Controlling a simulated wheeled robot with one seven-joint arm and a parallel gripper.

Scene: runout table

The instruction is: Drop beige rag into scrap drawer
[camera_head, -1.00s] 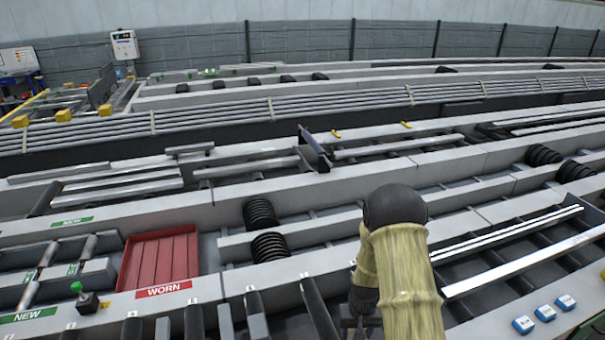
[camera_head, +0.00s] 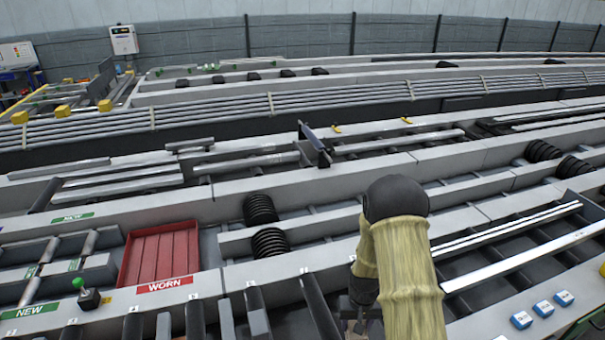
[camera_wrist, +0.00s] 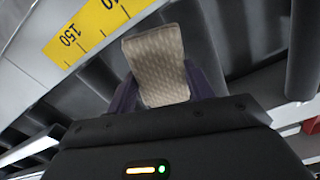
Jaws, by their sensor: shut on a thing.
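The beige rag (camera_wrist: 157,66) is a quilted, folded piece held between the dark fingers of my gripper (camera_wrist: 165,88) in the wrist view. My gripper is shut on it, above grey rails and dark gaps. In the head view, part of my gripper (camera_head: 362,312) shows at the bottom edge, mostly behind my arm, and the rag cannot be made out there. I cannot make out a drawer marked as scrap in either view.
A red tray (camera_head: 192,247) labelled WORN stands at the left, empty. A small green-knobbed block (camera_head: 87,297) is beside it. Black coils (camera_head: 270,243) lie between the rails. A yellow scale (camera_wrist: 92,32) shows in the wrist view.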

